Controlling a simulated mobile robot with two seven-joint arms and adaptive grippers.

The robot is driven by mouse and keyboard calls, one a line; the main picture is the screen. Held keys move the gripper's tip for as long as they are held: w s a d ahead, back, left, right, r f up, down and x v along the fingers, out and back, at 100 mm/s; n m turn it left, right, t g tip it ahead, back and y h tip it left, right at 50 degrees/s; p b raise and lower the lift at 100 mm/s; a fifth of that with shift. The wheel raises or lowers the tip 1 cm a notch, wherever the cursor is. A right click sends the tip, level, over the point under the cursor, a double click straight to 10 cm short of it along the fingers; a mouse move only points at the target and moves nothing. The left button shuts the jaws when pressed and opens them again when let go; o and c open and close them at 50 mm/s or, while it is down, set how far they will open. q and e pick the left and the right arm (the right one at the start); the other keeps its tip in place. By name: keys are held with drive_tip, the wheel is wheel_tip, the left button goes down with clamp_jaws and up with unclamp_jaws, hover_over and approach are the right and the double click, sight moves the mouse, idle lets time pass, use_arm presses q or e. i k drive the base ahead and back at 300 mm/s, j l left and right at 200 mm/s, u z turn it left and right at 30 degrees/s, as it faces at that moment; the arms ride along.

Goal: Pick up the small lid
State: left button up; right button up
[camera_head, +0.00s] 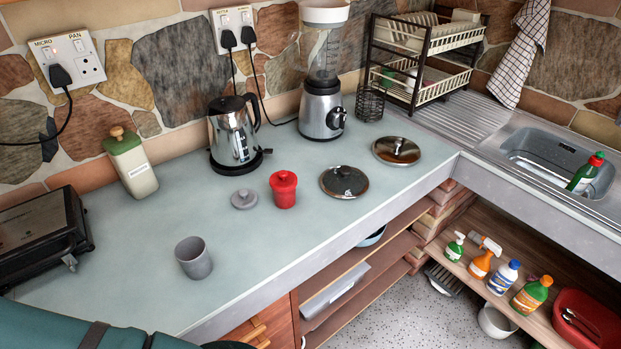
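A small grey lid (244,199) with a round knob lies flat on the pale counter, left of a red lidded jar (284,192). A grey cup (193,259), open at the top, stands nearer the front edge. Neither of my grippers can be made out. A dark shape shows at the bottom edge, too cut off to tell what it is.
A steel kettle (232,135), a blender (322,105) and a green canister (131,163) stand along the stone wall. A black appliance (42,238) is at the left. A dish rack (425,55) and sink (560,165) are at the right.

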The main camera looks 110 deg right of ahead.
sight(339, 181)
drive_tip(key=z, duration=0.95)
drive_tip(key=j+z, duration=0.1)
drive_tip(key=z, duration=2.3)
drive_tip(key=k+z, duration=0.1)
drive_tip(key=z, duration=0.4)
drive_tip(key=i+l+u, duration=0.2)
drive_tip(key=l, duration=0.2)
drive_tip(key=i+l+u, duration=0.2)
drive_tip(key=l, duration=0.2)
drive_tip(key=i+l+u, duration=0.15)
drive_tip(key=l, duration=0.3)
drive_tip(key=i+l+u, duration=0.2)
drive_tip(key=l, duration=0.3)
drive_tip(key=l+u, duration=0.2)
drive_tip(key=l, duration=0.25)
